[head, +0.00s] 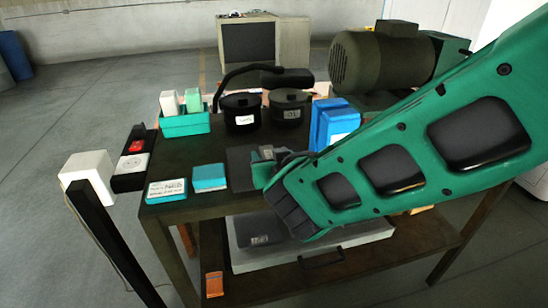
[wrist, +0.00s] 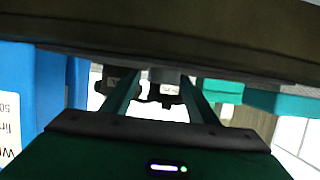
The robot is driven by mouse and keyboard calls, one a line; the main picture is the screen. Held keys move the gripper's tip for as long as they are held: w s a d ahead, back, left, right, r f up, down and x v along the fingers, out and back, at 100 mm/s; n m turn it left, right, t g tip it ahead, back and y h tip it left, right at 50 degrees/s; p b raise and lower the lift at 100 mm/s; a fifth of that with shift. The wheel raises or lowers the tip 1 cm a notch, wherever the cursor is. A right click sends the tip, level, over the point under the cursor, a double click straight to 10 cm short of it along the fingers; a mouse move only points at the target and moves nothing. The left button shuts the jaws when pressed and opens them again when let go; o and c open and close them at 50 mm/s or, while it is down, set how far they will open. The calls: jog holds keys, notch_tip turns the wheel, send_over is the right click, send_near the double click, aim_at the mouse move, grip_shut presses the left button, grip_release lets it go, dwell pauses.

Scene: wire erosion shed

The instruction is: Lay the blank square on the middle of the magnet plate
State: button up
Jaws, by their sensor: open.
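A flat dark grey plate (head: 240,168), which looks like the magnet plate, lies on the dark table in the head view, partly hidden by my gripper. My gripper (head: 263,170) is low over the table at the right edge of this plate, mostly hidden behind my own arm. In the wrist view my gripper (wrist: 163,80) shows two fingers standing apart, with no clearly held thing between them. I cannot make out the blank for certain; a small grey piece (head: 267,152) shows by the fingers, but I cannot tell what it is.
Two teal boxes (head: 209,177) lie left of the plate. A teal bin (head: 186,124), black pots (head: 241,112) and blue boxes (head: 334,122) stand behind. A big motor (head: 382,62) is at the right. A blue box also fills the wrist view's left (wrist: 35,100).

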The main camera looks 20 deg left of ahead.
jog(key=c, duration=1.3)
grip_shut()
jog(key=shift+r, duration=0.15)
jog(key=shift+r, duration=0.3)
jog(key=r, duration=0.2)
jog(key=s+r, duration=0.1)
jog(key=r, duration=0.1)
jog(key=shift+a, duration=0.3)
jog(key=s+a+r, duration=0.5)
jog(key=s+r, duration=0.1)
jog(key=s, duration=0.3)
